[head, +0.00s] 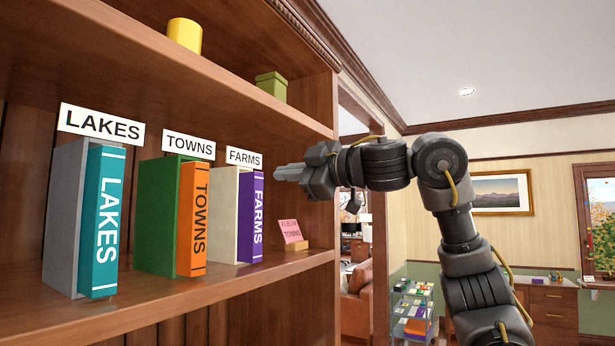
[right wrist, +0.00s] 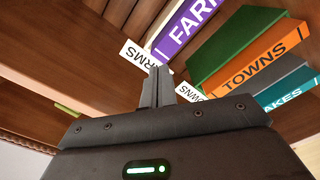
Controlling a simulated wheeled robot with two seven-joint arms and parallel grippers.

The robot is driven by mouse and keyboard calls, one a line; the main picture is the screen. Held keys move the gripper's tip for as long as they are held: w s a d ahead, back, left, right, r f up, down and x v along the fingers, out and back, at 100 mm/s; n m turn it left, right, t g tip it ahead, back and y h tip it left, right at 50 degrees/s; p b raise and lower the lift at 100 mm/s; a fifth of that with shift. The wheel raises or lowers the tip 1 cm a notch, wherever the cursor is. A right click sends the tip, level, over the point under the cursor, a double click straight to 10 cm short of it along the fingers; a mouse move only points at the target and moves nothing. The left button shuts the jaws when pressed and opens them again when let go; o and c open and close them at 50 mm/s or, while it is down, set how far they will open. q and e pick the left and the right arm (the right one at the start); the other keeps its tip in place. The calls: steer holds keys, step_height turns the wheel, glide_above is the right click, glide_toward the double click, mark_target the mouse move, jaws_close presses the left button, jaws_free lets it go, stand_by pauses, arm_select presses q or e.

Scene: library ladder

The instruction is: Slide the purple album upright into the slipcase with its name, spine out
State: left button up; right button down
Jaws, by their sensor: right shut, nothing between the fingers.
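The purple album (head: 251,220) with FARMS on its spine stands upright at the cream slipcase (head: 225,215), under the FARMS sign (head: 244,158). Its spine faces out, and it looks to be inside the slipcase; its depth is hard to judge. The album also shows in the right wrist view (right wrist: 186,30). My right gripper (head: 281,173) is shut and empty, just right of the album's upper part and apart from it. Its closed fingers (right wrist: 159,80) show in the right wrist view. My left gripper is not in view.
The teal LAKES album (head: 103,225) and orange TOWNS album (head: 193,220) stand left in grey and green slipcases. A pink card (head: 291,231) stands on the shelf at right. The upper shelf (head: 200,75) overhangs, holding a yellow cup (head: 184,36) and green box (head: 271,86).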

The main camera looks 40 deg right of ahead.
steer(key=b+v, duration=0.2)
steer(key=v, duration=0.7)
steer(key=shift+s, duration=0.3)
steer(key=shift+d, duration=0.1)
